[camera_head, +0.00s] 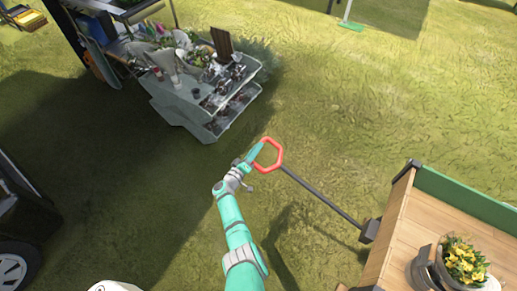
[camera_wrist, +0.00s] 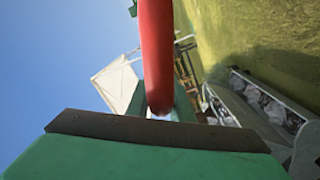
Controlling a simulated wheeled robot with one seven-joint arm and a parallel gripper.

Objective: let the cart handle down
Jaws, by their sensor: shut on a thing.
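The cart handle (camera_head: 278,155) is a red loop at the end of a dark pole (camera_head: 322,196). The pole runs down to the right to the front of the wooden cart (camera_head: 398,222), and the handle is raised above the grass. My gripper (camera_head: 256,153) is shut on the left side of the red loop. In the wrist view the red bar (camera_wrist: 155,50) runs up from the green gripper finger (camera_wrist: 150,150) with its dark edge. The exact contact is partly hidden behind that finger.
Yellow flowers (camera_head: 462,258) in a pot stand on the cart bed. A grey tiered stand (camera_head: 185,105) with flowers and tools is at the upper left. A dark vehicle with a wheel (camera_head: 12,268) is at the lower left. Grass (camera_head: 350,110) is open behind the handle.

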